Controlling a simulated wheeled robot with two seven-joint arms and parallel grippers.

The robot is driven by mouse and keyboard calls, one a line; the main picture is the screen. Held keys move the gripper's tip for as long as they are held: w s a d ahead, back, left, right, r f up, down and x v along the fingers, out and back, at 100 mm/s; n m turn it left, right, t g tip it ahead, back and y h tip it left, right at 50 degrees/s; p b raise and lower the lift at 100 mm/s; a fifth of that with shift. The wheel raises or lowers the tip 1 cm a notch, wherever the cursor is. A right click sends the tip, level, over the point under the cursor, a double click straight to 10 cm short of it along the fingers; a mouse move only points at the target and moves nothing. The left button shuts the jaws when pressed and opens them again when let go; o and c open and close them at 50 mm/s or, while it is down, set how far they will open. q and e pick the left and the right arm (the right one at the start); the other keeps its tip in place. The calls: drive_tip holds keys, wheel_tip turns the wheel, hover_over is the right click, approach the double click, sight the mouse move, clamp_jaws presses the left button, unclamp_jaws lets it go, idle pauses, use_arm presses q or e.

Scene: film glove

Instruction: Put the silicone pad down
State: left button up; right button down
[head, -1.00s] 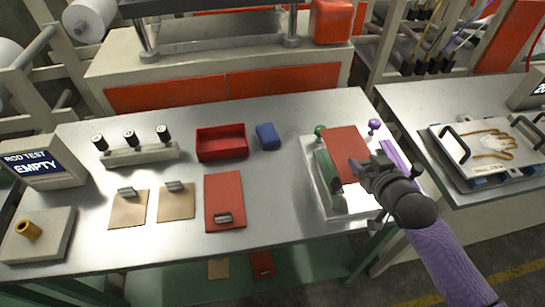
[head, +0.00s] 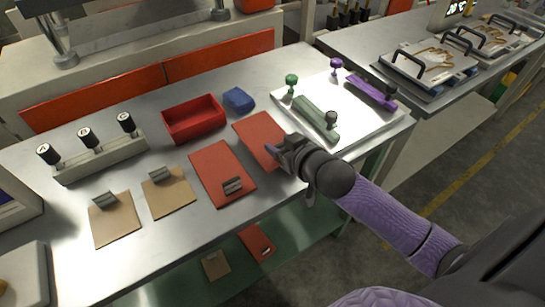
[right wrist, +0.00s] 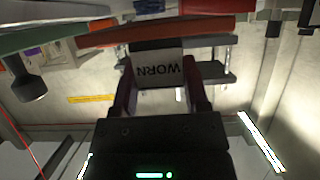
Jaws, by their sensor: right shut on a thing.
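A flat red silicone pad (head: 258,136) is held at its near right edge by my right gripper (head: 285,150). It is between the red pad with a grey clip (head: 222,172) and the white tray (head: 375,124). I cannot tell whether it touches the table. In the right wrist view, the gripper (right wrist: 161,90) is shut on a pale tab marked WORN (right wrist: 160,72), and the red pad (right wrist: 150,32) shows edge-on beyond it. My left gripper is not in view.
A red bin (head: 193,119) and a blue block (head: 238,99) lie behind the held pad. Two tan pads (head: 115,226) with clips lie to the left. Green (head: 316,119) and purple (head: 372,91) handled bars are on the tray. The table's front edge is near.

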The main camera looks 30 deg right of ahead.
wheel_tip(320, 180, down, 4)
drive_tip(key=shift+r+b, duration=0.25)
drive_tip(key=shift+b, duration=0.5)
drive_tip(key=shift+f, duration=0.15)
drive_tip(key=shift+c, duration=0.4)
unclamp_jaws()
